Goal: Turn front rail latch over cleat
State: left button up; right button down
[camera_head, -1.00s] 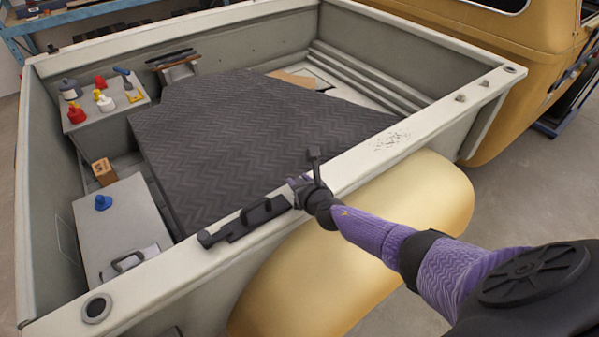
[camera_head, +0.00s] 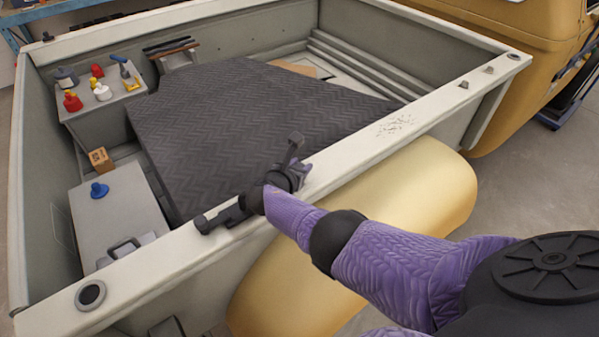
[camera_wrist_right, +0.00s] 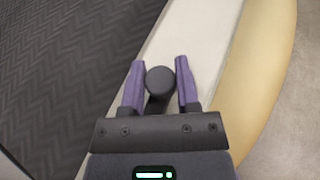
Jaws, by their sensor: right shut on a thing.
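The dark latch hardware (camera_head: 228,215) lies along the top of the pale front rail. A small upright block stands at its left end. Its right part is hidden behind my right wrist, so I cannot tell latch from cleat there. My right gripper (camera_head: 303,172) is over the rail, its purple fingers mostly hidden by the wrist. In the right wrist view, the gripper (camera_wrist_right: 160,75) has its fingers on either side of a round black knob (camera_wrist_right: 160,82), shut on it. A dark stem runs below the knob.
The front rail (camera_head: 350,157) runs diagonally between the truck bed and a yellow fender (camera_head: 400,200). A dark quilted mat (camera_head: 240,120) covers the bed floor. A grey box with a blue knob (camera_head: 99,190) and a shelf of bottles stand at left.

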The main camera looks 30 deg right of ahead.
jog(key=shift+m+g+h+b, duration=0.4)
jog(key=shift+m+g+b, duration=0.4)
jog(key=shift+g+b, duration=0.1)
jog(key=shift+c, duration=1.7)
grip_release()
jog(key=p+v, duration=0.1)
jog(key=v, duration=0.1)
jog(key=p+v, duration=0.1)
jog(key=p, duration=0.1)
jog(key=shift+a+r, duration=0.25)
jog(key=shift+r, duration=0.2)
jog(key=p+v, duration=0.2)
jog(key=v, duration=0.3)
jog(key=shift+s+a+f, duration=0.1)
jog(key=shift+a+f, duration=0.05)
jog(key=shift+a, duration=0.15)
jog(key=shift+s+a, duration=0.15)
jog(key=shift+a, duration=0.15)
